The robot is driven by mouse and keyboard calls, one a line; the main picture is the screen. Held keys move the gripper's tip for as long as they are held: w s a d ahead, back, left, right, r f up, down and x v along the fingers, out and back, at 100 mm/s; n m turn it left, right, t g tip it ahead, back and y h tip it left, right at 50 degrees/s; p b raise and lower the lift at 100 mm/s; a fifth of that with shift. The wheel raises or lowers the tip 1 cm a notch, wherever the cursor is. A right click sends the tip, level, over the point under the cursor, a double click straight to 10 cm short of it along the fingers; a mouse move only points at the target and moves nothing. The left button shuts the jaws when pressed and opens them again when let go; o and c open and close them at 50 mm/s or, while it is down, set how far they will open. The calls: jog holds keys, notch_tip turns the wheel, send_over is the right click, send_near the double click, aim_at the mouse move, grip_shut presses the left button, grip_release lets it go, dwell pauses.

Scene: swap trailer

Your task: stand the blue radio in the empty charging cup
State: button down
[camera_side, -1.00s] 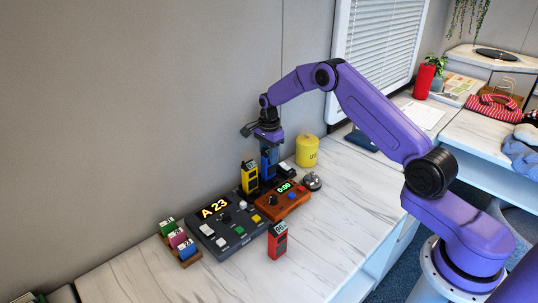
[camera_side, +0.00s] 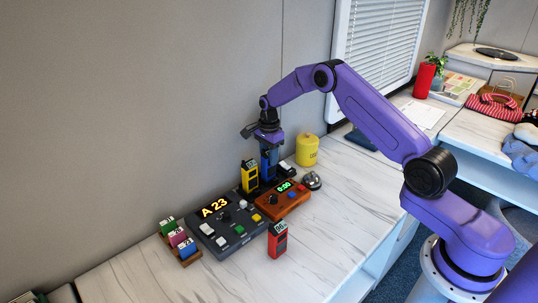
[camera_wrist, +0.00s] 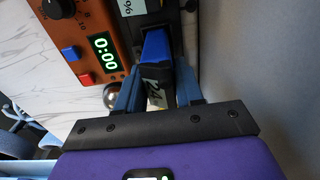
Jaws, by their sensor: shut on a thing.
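The blue radio (camera_side: 268,166) is upright between the fingers of my gripper (camera_side: 269,152), which is shut on it, beside the yellow radio (camera_side: 249,177) near the wall. In the wrist view the blue radio's blue body (camera_wrist: 155,46) and its black, labelled end show between the two fingers of my gripper (camera_wrist: 156,88). A dark charger base (camera_wrist: 176,22) lies beyond the radio. The cup's opening is hidden, so I cannot tell whether the radio's foot is inside it. A red radio (camera_side: 277,240) stands on the table in front.
The orange timer (camera_side: 283,201) showing 0:00 and the dark "A 23" panel (camera_side: 228,230) stand in front of the radios. A bell (camera_side: 312,181) and a yellow canister (camera_side: 307,150) are to the right. The wall is close behind. The table's front right is clear.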

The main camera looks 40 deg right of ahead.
jog(key=shift+f, duration=0.15)
jog(key=c, duration=1)
grip_release()
jog(key=shift+r, duration=5.5)
